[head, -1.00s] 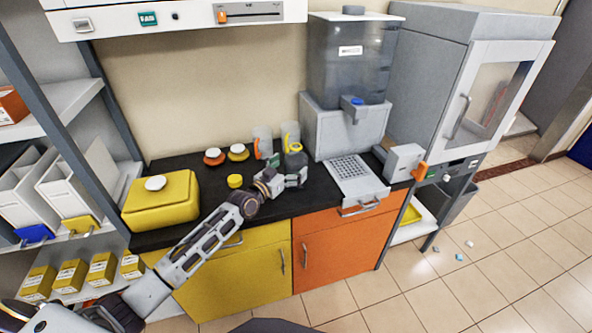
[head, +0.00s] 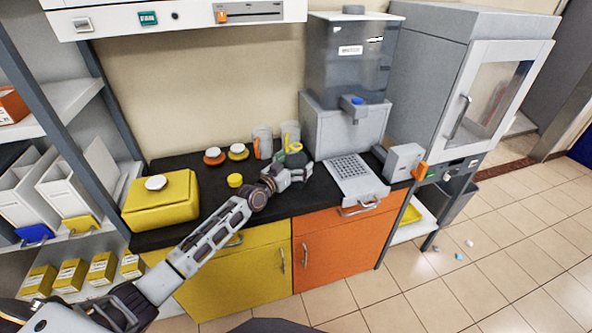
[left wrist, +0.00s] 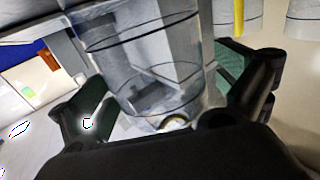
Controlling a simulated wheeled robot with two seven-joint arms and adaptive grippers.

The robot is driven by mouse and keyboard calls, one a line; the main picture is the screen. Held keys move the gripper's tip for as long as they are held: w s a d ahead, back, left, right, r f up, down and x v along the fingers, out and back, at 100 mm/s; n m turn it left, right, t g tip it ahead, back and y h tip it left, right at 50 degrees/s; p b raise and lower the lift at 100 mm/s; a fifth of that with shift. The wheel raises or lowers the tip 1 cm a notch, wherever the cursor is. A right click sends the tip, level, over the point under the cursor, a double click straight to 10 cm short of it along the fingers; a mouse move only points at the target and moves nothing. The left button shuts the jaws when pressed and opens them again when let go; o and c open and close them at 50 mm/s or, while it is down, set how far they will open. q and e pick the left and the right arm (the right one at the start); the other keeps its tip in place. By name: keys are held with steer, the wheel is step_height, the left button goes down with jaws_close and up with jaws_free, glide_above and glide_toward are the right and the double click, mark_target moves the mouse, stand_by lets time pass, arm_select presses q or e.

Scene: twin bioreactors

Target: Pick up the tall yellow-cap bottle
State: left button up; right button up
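The tall yellow-cap bottle (head: 294,147) stands on the dark counter, in front of the yellow-handled mug. Its cap shows just beyond my left gripper (head: 288,174), which hides most of its body in the head view. In the left wrist view a clear bottle body (left wrist: 150,70) with dark lines fills the space between the two green-padded fingers of my left gripper (left wrist: 160,95). The fingers are spread on either side of it, and I see no firm grip. Contact with the pads is hard to judge. My right gripper is not in view.
Mugs with orange (head: 262,142) and yellow (head: 291,133) handles stand close behind. A small yellow lid (head: 235,180) and two white-topped items lie left. A grey dispenser (head: 345,130) stands close on the right. A yellow box (head: 162,201) occupies the left counter end.

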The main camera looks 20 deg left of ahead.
mark_target(296, 146)
arm_select(q)
steer(key=c, duration=1)
steer(key=shift+c, duration=1)
steer(key=shift+r, duration=0.15)
steer(key=shift+c, duration=0.2)
steer(key=shift+r, duration=0.5)
step_height(296, 146, up, 8)
steer(key=shift+f+p, duration=0.15)
steer(key=shift+p, duration=0.35)
steer(key=shift+r, duration=0.55)
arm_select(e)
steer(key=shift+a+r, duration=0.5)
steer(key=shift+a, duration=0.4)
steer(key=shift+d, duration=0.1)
